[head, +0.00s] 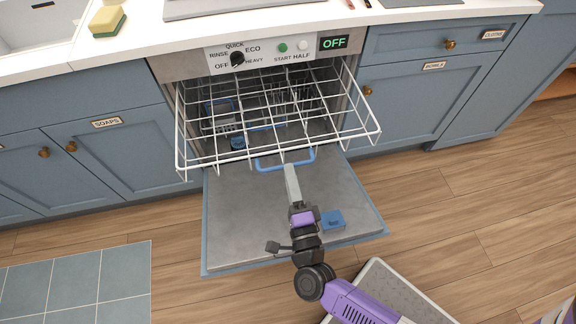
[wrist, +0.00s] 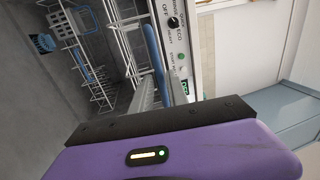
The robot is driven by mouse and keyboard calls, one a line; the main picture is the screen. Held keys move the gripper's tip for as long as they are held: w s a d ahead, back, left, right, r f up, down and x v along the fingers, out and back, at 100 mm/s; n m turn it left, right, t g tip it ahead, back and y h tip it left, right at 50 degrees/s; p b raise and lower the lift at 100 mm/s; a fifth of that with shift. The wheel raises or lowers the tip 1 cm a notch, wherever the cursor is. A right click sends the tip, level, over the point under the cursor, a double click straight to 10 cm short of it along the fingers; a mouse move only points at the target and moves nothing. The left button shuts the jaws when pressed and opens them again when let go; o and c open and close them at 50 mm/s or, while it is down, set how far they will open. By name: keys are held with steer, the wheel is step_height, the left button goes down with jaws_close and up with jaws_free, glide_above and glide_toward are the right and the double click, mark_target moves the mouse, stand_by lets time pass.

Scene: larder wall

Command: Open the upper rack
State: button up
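The upper rack (head: 345,133) is a white wire rack that stands well out of the dishwasher, over its lowered door (head: 240,215). Its blue handle (head: 262,164) hangs at the front edge. My gripper (head: 290,172) reaches up to the handle from the front. In the wrist view the blue handle (wrist: 152,40) passes between my two grey fingers (wrist: 160,92), which look closed on it. The fingertips' far side is partly hidden.
A blue block (head: 333,220) sits on the lowered door near my wrist. The control panel (head: 270,53) is above the rack. Blue cabinets flank the opening. A blue basket (head: 220,108) and a small blue item (head: 238,142) show through the wires. A sponge (head: 107,21) lies on the counter.

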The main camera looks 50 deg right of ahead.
steer(key=v, duration=0.4)
steer(key=shift+s+a+f, duration=0.1)
steer(key=shift+s+a, duration=0.1)
steer(key=shift+s, duration=0.1)
stand_by(0.3)
steer(key=s+a+r+n+t+y+p, duration=0.1)
steer(key=a+r+n+t+y+p, duration=0.1)
steer(key=a+r+n+y, duration=0.65)
steer(key=s+d+r+n+g+y+p, duration=0.2)
steer(key=s+r+n+p, duration=0.5)
steer(key=s+r+n, duration=0.6)
steer(key=s+d+n+g, duration=0.1)
steer(key=s+n+g, duration=0.1)
steer(key=s+n, duration=0.1)
steer(key=shift+r+y, duration=0.3)
steer(key=shift+y, duration=0.05)
